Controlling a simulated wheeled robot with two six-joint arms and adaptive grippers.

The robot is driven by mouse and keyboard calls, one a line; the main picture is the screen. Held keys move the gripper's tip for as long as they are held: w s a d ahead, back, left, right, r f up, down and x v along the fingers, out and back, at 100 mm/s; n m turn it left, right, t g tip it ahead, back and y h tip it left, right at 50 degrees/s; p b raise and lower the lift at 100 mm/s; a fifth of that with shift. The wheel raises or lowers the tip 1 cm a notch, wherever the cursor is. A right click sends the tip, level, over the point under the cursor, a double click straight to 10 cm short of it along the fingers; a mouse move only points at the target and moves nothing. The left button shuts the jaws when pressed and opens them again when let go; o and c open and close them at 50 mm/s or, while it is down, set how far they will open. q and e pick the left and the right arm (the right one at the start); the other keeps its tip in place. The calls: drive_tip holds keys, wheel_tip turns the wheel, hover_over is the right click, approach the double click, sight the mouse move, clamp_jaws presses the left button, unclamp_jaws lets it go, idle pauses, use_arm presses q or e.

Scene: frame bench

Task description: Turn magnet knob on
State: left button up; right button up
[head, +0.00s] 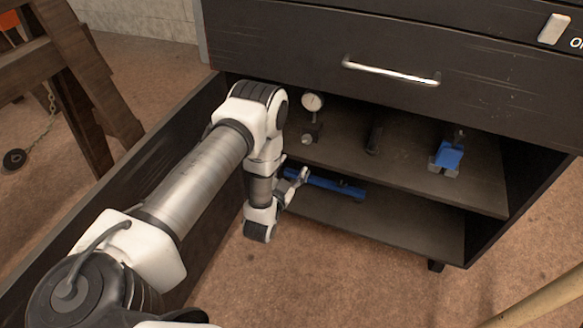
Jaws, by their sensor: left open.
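A dial gauge (312,102) stands on a dark magnetic base (317,129) at the left end of the cabinet's upper shelf. A small pale round knob (306,139) shows on the base's front; its on or off setting is too small to read. My left gripper (301,177) is open, in front of the cabinet and below the base in the picture. It appears apart from the knob, with nothing seen between its fingers. My right gripper is not in view.
The cabinet's open door (150,165) stands left of my left arm. A blue tool (335,184) lies on the lower shelf (405,222). A blue vise (448,156) and a dark object (374,138) stand on the upper shelf. A closed drawer (290,40) is above.

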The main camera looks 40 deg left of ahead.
sight(306, 140)
use_arm(q)
drive_tip(key=f+n+b, duration=0.1)
drive_tip(key=n+b, duration=0.2)
drive_tip(key=w+f+n+b, duration=0.1)
drive_tip(key=n+b, duration=0.1)
drive_tip(key=b, duration=0.1)
drive_tip(key=w+f+n+g+b, duration=0.1)
drive_tip(key=n+b, duration=0.2)
drive_tip(key=shift+w+a+f+n, duration=0.2)
drive_tip(key=shift+a+n, duration=0.05)
drive_tip(key=shift+n, duration=0.05)
drive_tip(key=shift+t, duration=0.5)
drive_tip(key=w+r+b, duration=0.2)
drive_tip(key=r, duration=0.1)
drive_tip(key=shift+w+a+r+b, duration=0.1)
drive_tip(key=shift+w+a+b, duration=0.1)
drive_tip(key=shift+a+b, duration=0.15)
drive_tip(key=b+x, duration=0.2)
drive_tip(key=x, duration=0.5)
drive_tip(key=shift+w+a, duration=0.1)
drive_tip(key=shift+r, duration=0.1)
clamp_jaws()
